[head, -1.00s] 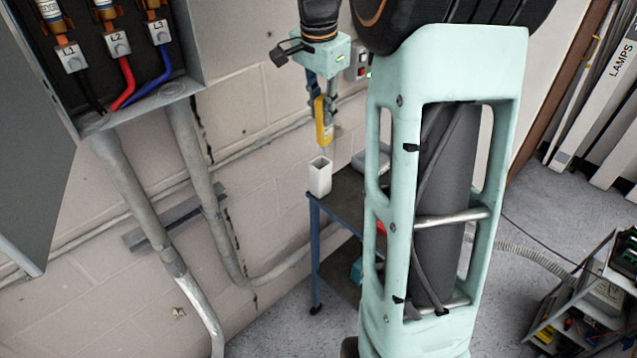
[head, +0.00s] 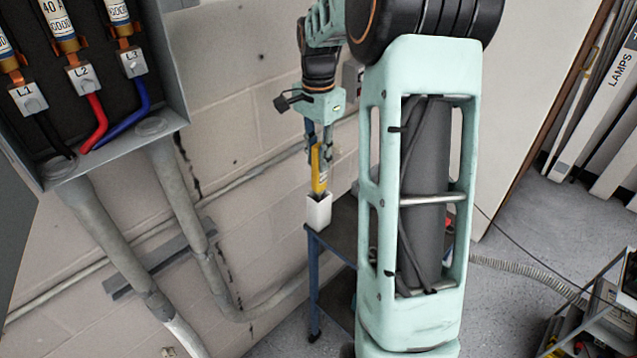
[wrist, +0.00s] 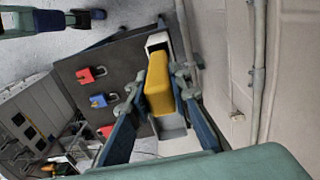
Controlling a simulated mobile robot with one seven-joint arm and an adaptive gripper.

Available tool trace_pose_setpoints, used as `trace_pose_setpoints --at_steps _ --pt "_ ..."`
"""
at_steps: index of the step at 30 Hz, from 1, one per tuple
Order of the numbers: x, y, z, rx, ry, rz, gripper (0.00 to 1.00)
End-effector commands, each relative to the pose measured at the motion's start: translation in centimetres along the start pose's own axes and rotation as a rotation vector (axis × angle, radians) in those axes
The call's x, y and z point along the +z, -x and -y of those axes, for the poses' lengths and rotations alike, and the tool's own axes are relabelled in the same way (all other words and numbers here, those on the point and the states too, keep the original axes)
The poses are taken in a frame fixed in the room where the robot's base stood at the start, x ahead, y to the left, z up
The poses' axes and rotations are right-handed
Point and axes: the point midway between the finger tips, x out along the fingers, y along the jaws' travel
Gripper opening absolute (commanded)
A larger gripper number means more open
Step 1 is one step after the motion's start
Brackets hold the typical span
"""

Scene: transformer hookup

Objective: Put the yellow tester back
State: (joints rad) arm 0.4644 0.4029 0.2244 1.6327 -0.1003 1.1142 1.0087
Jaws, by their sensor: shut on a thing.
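The yellow tester (head: 320,176) hangs upright in my gripper (head: 319,158), which is shut on its upper part. Its lower end is at the mouth of the white open-topped holder (head: 318,213), seemingly just inside it; how deep I cannot tell. The holder stands at the near left corner of the cart top. In the wrist view the tester (wrist: 157,84) sits between both fingers, and the pale rim of the holder (wrist: 157,40) shows behind it.
The dark cart top (wrist: 125,62) carries red padlocks (wrist: 90,74) and a blue padlock (wrist: 98,101) beside the holder. The block wall (head: 245,150) with conduits runs close by. An open fuse box (head: 100,110) is at upper left.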

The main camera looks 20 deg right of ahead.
Motion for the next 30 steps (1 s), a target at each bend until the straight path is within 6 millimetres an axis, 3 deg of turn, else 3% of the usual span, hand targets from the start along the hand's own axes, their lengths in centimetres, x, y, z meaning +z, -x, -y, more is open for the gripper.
trace_pose_setpoints --at_steps 3,8,16,28,29,30 --pt "0.0 -2.0 -0.1 0.000 -0.001 0.001 0.00" --pt "0.0 -3.3 0.0 0.000 0.000 -0.001 0.00" --pt "0.0 -7.1 0.0 0.001 0.000 -0.001 0.00" --pt "0.0 -7.8 0.0 -0.001 0.000 -0.002 0.00" --pt "0.0 -7.8 0.0 -0.001 0.000 -0.002 0.20" --pt "0.0 -7.8 0.0 -0.001 0.000 -0.002 0.25"
